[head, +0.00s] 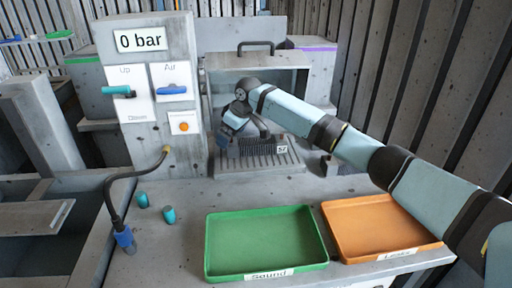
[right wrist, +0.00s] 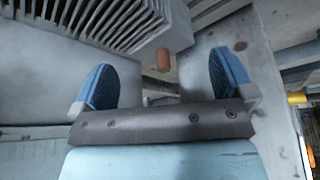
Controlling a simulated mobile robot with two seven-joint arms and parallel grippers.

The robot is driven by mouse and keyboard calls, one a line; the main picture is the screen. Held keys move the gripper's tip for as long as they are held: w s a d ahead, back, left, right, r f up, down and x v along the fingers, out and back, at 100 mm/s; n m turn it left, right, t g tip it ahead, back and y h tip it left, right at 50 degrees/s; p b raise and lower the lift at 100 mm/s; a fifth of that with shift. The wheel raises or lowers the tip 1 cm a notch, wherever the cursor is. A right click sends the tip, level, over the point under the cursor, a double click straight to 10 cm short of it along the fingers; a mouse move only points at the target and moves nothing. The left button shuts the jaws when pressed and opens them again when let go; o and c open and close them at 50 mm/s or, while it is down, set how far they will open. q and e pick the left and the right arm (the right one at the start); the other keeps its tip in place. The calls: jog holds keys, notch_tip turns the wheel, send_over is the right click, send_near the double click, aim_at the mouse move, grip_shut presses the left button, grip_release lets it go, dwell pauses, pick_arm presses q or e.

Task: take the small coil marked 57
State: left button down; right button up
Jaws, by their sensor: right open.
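A small dark finned coil (head: 257,147) sits inside the open grey housing, on a ribbed grey floor. A white tag reading 57 (head: 282,149) is at its right end. My right gripper (head: 226,138) is inside the housing at the coil's left, partly hidden by its own wrist. In the right wrist view its two blue-padded fingers (right wrist: 163,80) are apart with nothing between them. A grey finned block (right wrist: 125,20) lies beyond the fingertips there, with a short copper-coloured stub (right wrist: 163,60) near the gap. My left gripper is not in view.
A green tray (head: 265,243) labelled Sound and an orange tray (head: 383,228) stand at the bench front. A panel (head: 150,60) reading 0 bar stands left of the housing. A black hose (head: 112,195) and two teal caps (head: 168,214) are on the bench's left.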

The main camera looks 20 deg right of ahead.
jog(key=shift+w+f, duration=0.2)
jog(key=shift+f, duration=0.65)
jog(key=shift+c, duration=0.5)
jog(key=c, duration=1.3)
jog(key=shift+r, duration=0.1)
